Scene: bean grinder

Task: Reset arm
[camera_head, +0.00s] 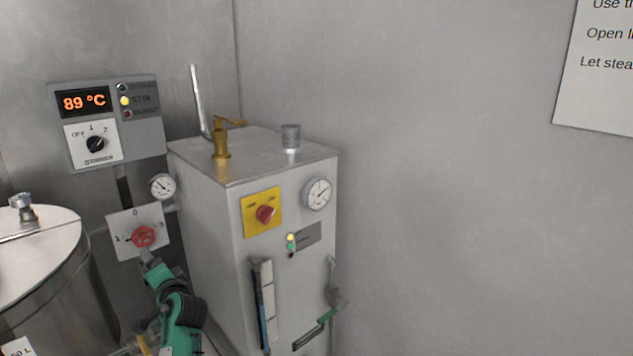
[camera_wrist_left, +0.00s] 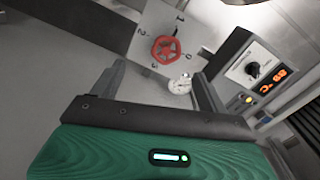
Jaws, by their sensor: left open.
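The red handwheel (camera_wrist_left: 165,50) shows beyond the fingertips, on a pale plate (camera_wrist_left: 140,45) with numbers. I see a gap between the fingers and the wheel in the wrist view, but cannot judge its depth. My right gripper is in neither view.
A grey steam cabinet (camera_head: 210,240) with gauges, a yellow switch plate (camera_head: 261,212) and a brass valve (camera_head: 221,140) stands right of the arm. A steel kettle (camera_head: 40,260) is at left. A control box (camera_head: 110,120) reads 89 °C. The wall at right is bare except for a sign (camera_head: 600,80).

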